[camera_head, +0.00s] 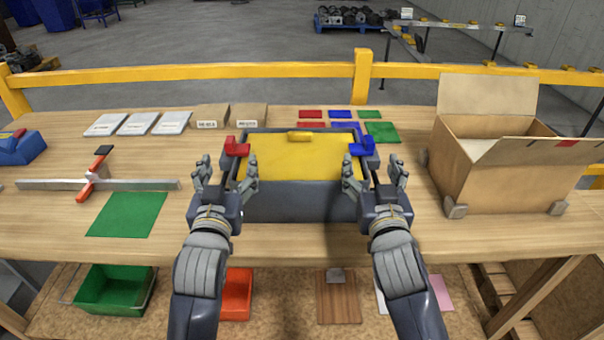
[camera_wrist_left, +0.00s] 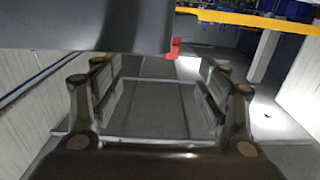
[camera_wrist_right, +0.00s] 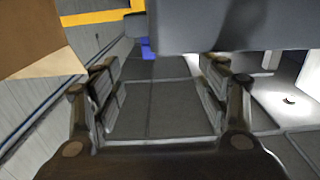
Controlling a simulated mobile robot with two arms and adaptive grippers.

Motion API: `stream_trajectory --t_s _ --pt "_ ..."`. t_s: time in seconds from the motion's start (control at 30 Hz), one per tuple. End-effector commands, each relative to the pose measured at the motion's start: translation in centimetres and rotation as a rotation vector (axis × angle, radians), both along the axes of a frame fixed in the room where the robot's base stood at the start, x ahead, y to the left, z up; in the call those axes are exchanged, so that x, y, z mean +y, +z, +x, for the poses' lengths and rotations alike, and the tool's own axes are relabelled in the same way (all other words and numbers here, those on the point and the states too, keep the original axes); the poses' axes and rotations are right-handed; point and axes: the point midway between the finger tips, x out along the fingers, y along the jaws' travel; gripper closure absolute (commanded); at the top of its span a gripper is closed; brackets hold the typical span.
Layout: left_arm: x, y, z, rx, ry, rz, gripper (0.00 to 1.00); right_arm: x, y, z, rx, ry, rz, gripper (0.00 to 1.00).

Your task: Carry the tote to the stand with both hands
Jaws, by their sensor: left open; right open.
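The tote (camera_head: 300,206) is a dark grey box with a yellow top, standing on the wooden workbench. It has a red handle (camera_head: 236,147) at its left end and a blue handle (camera_head: 367,147) at its right end. My left gripper (camera_head: 227,172) is open at the near left corner, just in front of the red handle. My right gripper (camera_head: 376,172) is open at the near right corner, just in front of the blue handle. Both wrist views show empty jaws, with the tote's grey body above them. I cannot identify the stand.
An open cardboard box (camera_head: 500,175) stands on the bench to the right. A grey bar with a red clamp (camera_head: 95,180) and a green mat (camera_head: 127,214) lie to the left. Small coloured mats and cartons (camera_head: 208,116) lie behind. A yellow rail (camera_head: 200,74) runs beyond the bench.

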Motion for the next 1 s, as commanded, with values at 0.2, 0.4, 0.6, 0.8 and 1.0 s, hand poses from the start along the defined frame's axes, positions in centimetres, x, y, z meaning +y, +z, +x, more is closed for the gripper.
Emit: stream_trajectory --t_s 0.2,0.4,0.6,0.8,1.0 --pt "0.0 0.0 0.0 0.0 0.0 0.0 0.32 0.0 0.0 0.0 0.0 0.0 0.0 0.32" --pt "0.0 -0.1 0.7 0.001 0.0 0.001 0.32 0.0 0.0 0.7 0.0 0.0 -0.001 0.32" --pt "0.0 0.1 3.6 -0.001 0.0 0.002 0.32 0.0 0.1 3.6 -0.001 0.0 -0.002 0.32" --pt "0.0 0.0 7.0 -0.001 0.0 0.001 0.32 0.0 0.0 7.0 -0.001 0.0 -0.002 0.32" --pt "0.0 0.0 9.5 0.0 0.0 0.001 0.32 0.0 0.0 9.5 -0.001 0.0 -0.001 0.32"
